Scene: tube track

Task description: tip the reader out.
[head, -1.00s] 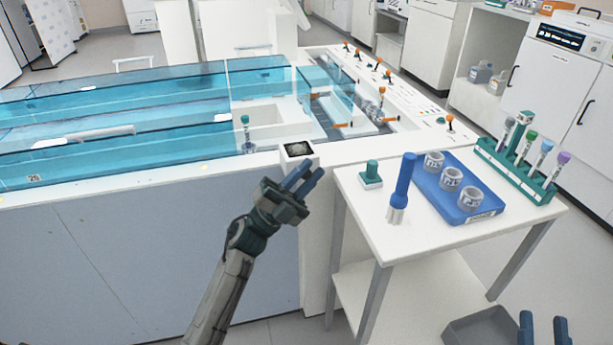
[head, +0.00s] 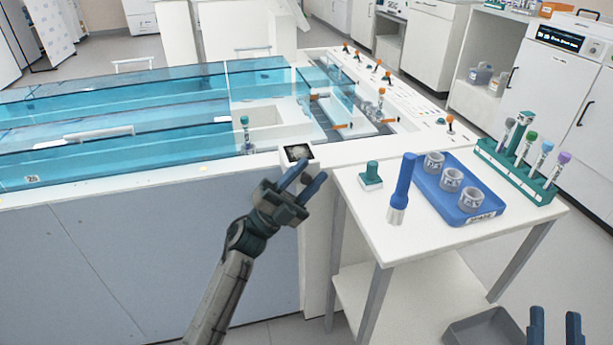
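The reader (head: 298,153), a small dark-screened panel in a white housing, is on the front edge of the tube track (head: 340,155), in the middle of the head view. Its screen looks tipped toward the front of the track. My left gripper (head: 309,172) is just in front of and below the screen, its two blue fingers apart with nothing between them. One fingertip overlaps the screen's lower edge in the picture; I cannot tell whether it touches. My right gripper (head: 555,315) is at the bottom right, its fingers apart and empty, far from the reader.
A white side table (head: 430,250) stands right of the reader. It holds a teal-capped stand (head: 371,173), a blue-handled tool (head: 403,185), a blue tray (head: 475,215) with grey cups and a green tube rack (head: 515,172). Blue clear covers (head: 120,100) span the track.

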